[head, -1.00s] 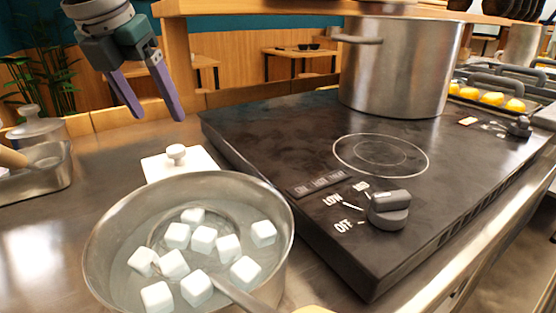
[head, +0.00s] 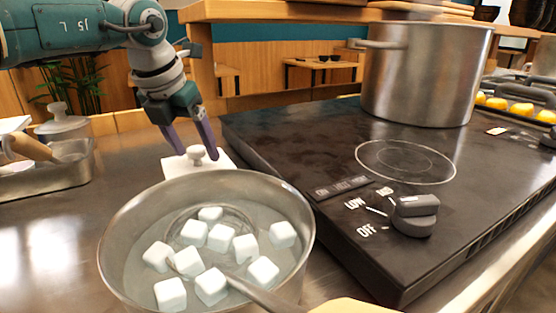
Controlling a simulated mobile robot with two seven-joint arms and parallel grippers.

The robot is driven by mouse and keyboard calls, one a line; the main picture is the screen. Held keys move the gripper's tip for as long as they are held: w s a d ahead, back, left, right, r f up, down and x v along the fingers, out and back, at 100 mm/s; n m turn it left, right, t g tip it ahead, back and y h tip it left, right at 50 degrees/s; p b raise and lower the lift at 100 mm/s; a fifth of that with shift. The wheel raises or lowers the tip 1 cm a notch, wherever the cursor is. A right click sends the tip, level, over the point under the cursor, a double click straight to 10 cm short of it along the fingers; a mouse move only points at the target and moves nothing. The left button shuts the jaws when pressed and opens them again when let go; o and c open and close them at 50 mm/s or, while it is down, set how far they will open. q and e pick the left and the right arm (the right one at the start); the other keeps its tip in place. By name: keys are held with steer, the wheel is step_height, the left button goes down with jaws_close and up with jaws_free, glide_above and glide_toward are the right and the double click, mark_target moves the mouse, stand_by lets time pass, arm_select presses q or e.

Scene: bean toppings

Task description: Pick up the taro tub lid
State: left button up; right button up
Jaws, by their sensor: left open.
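A white square lid (head: 222,160) with a round white knob (head: 196,154) lies behind the steel pot on the left counter; its front part is hidden by the pot rim. It looks like the taro tub lid. What is under it is hidden. My left gripper (head: 197,149) is open, pointing down, with its two purple fingers at the knob, seemingly either side of it or just behind; I cannot tell if they touch. My right gripper is not in view.
A steel pot (head: 112,240) with white cubes and a ladle stands in front. A black cooktop (head: 300,150) with a large steel pot (head: 425,80) lies right. A lidded canister (head: 62,128) and a steel tray (head: 45,180) stand left.

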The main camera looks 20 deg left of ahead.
arm_select(q)
jaws_close()
stand_by(0.5)
